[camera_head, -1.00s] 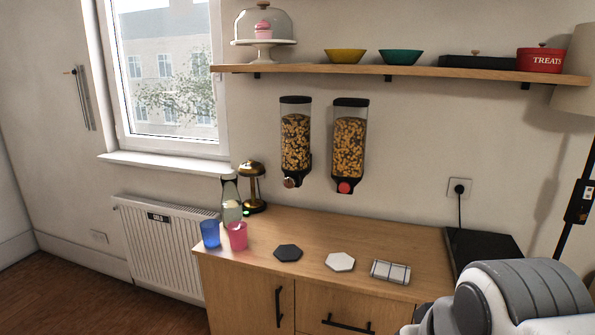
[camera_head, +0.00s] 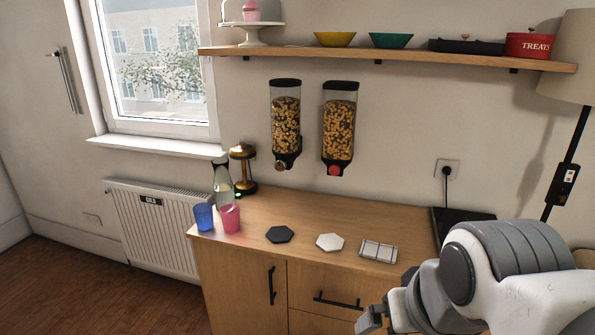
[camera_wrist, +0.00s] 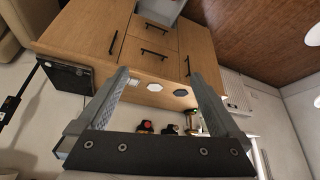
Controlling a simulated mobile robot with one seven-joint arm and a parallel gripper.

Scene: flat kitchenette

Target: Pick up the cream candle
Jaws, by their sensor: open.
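I cannot make out a cream candle in either view. My gripper (camera_wrist: 159,76) is open and empty in the wrist view, its two grey fingers spread wide with the cabinet beyond them. In the head view part of my gripper (camera_head: 371,319) shows at the bottom, in front of the drawers and below the counter top. The wooden counter (camera_head: 305,215) holds a blue cup (camera_head: 204,217), a pink cup (camera_head: 230,218), a clear-sided lamp-like vessel (camera_head: 222,185) and a gold lamp (camera_head: 243,165).
Two cereal dispensers (camera_head: 286,125) hang above. A wall shelf (camera_head: 390,60) carries bowls and a red treats tin (camera_head: 529,46). The middle counter is clear.

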